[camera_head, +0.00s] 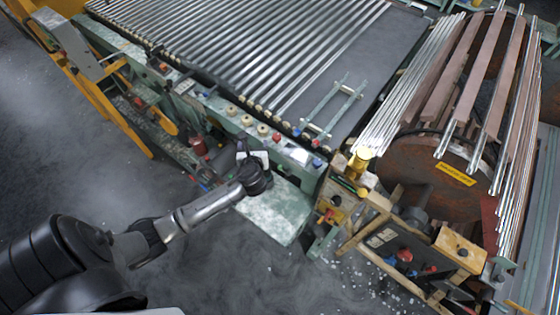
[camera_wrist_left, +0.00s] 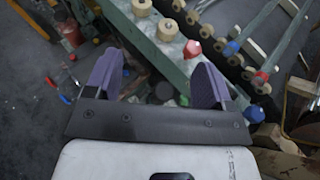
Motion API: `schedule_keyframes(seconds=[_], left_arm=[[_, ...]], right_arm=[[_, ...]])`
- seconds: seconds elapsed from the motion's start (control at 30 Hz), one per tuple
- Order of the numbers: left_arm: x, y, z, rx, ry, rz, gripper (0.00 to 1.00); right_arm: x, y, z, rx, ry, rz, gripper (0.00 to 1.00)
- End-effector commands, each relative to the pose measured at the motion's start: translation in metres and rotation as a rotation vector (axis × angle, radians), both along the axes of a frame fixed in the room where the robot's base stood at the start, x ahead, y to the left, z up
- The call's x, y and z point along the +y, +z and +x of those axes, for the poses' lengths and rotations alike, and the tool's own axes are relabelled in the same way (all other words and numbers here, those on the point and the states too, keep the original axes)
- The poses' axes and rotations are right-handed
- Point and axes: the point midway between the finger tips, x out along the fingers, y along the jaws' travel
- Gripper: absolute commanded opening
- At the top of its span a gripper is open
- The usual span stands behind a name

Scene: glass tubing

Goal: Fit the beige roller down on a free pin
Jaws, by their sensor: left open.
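Several beige rollers stand in a row on the green machine edge; one beige roller (camera_head: 247,121) shows in the head view, and another beige roller (camera_wrist_left: 167,30) shows in the left wrist view. A red knob (camera_wrist_left: 192,48) stands beside the row, also seen in the head view (camera_head: 276,136). I cannot make out a free pin. My left gripper (camera_head: 254,160) is in front of the green edge. Its purple fingers are apart and empty in the left wrist view (camera_wrist_left: 156,75), with the rollers beyond them. My right gripper is out of view.
A green plate (camera_head: 275,208) lies below my left gripper. Glass tubes (camera_head: 235,45) lie across the conveyor behind the rollers. A large drum (camera_head: 430,155) with rods and a wooden frame (camera_head: 460,248) stand to the right. Yellow rails (camera_head: 95,95) are at the left.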

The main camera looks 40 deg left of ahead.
Motion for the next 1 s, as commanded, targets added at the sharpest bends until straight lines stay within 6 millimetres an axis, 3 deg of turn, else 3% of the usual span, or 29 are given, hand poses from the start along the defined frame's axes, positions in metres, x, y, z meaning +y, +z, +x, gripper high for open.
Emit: schedule_keyframes(seconds=[0.5,0.7,1.0], left_arm=[[-0.084,0.021,0.022,-0.005,-0.238,0.000,0.76],[-0.102,0.026,0.025,-0.004,-0.293,0.001,0.76],[-0.111,0.030,0.025,0.001,-0.322,0.001,0.76]], right_arm=[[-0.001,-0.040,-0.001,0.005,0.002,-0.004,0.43],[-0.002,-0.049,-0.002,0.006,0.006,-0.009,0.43],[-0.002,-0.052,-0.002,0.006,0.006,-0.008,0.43]])
